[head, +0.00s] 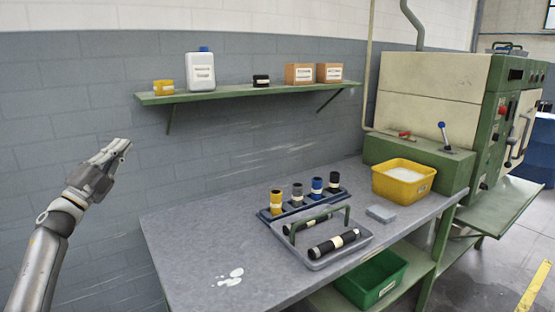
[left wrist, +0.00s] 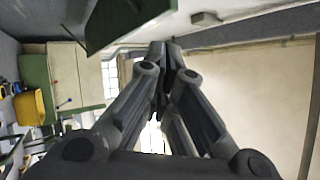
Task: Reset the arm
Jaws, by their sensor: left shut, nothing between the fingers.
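My left gripper (head: 118,149) is raised at the left of the head view, in front of the grey brick wall. It is well apart from the table and to the left of and below the shelf. Its fingers are together and empty. The left wrist view shows the shut fingers (left wrist: 165,58) up close, with nothing between them. My right gripper is in neither view.
A grey table (head: 190,240) bears a rack (head: 266,214) of several cylinders, a grey carrier tray (head: 318,262) and a yellow bin (head: 403,181). A green shelf (head: 240,93) hangs above. A green machine (head: 490,120) stands right. A green crate (head: 372,280) sits below.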

